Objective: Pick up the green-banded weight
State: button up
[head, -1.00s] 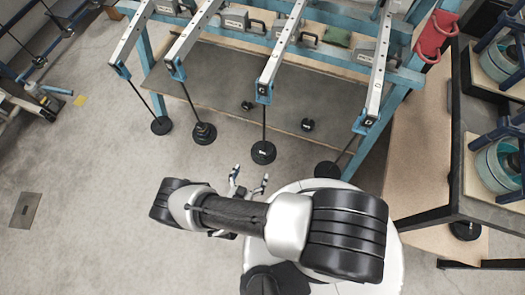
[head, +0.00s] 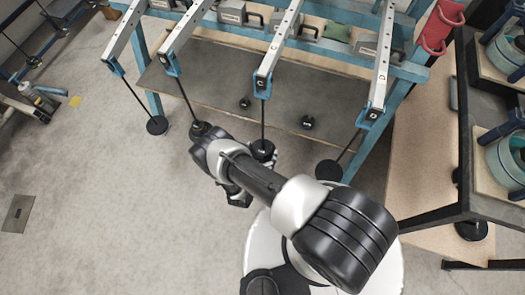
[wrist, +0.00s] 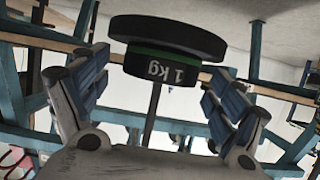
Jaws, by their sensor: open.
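The green-banded weight (wrist: 163,66) is seen close up in the wrist view. It is a small dark cylinder marked "1 kg", upside down in this picture, with a green band against a wider black disc (wrist: 168,34). A thin rod (wrist: 150,115) runs from it. My gripper (wrist: 158,76) is open, one finger on each side of the cylinder in the picture; I cannot tell whether they touch it. In the head view my arm partly covers a dark hanging weight (head: 262,148) by the gripper; no green band can be made out there.
Several levers on a blue frame (head: 400,75) carry rods with dark weights, one at left (head: 157,125) and one at right (head: 329,170). Two small weights (head: 308,122) lie on the grey board (head: 215,85). A dark table (head: 468,150) stands at right.

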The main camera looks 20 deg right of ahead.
jog(key=shift+w, duration=0.15)
jog(key=shift+c, duration=0.5)
jog(key=c, duration=1.6)
